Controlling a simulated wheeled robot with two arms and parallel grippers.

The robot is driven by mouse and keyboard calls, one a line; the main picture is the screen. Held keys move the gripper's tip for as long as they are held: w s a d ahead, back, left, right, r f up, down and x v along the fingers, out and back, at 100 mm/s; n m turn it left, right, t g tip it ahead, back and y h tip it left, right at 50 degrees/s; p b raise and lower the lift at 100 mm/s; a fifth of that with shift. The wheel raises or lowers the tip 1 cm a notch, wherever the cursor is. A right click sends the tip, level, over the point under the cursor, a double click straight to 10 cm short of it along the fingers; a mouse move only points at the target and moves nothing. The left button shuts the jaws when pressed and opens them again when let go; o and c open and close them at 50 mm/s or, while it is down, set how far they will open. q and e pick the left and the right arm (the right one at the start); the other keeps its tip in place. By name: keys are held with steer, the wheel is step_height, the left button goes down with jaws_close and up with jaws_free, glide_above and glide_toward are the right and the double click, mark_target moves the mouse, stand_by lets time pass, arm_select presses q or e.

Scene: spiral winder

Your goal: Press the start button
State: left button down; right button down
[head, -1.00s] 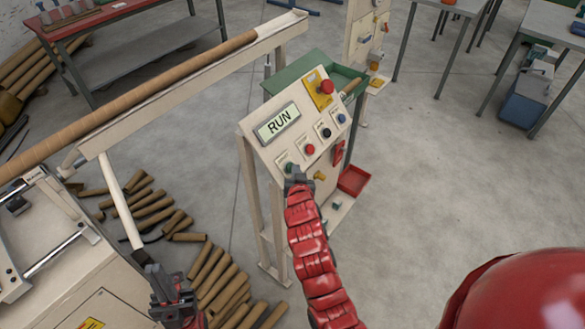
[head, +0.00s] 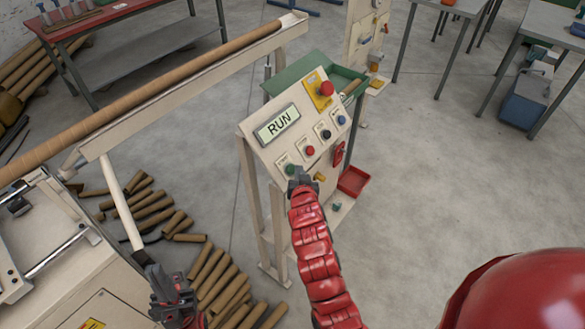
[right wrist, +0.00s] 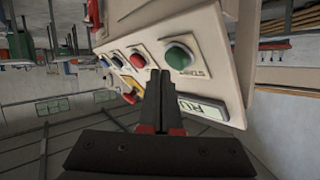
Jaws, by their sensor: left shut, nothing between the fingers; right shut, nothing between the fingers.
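The control panel (head: 262,151) stands upright with a sloped face, and its display (head: 277,125) reads RUN. The green start button (head: 290,169) is at the panel's lower left; in the right wrist view the green start button (right wrist: 180,56) shows large and uncovered. My right gripper (head: 296,177) is shut and empty, just below and right of the green button in the head view. In the right wrist view its fingertips (right wrist: 160,76) are apart from the button in the picture; their exact distance to the panel is unclear. My left gripper (head: 165,278) is shut and empty at the lower left.
Red (head: 310,150), black (head: 326,134) and blue (head: 342,120) controls line the panel, with a red emergency knob (head: 326,88) on a yellow plate above. A long cardboard tube (head: 140,88) lies on the rail at left. Several short tubes lie on the floor.

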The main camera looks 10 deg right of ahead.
steer(key=s+d+r+p, duration=0.2)
steer(key=s+r, duration=0.1)
steer(key=shift+d+r, duration=0.15)
steer(key=shift+d, duration=0.05)
stand_by(0.4)
stand_by(0.7)
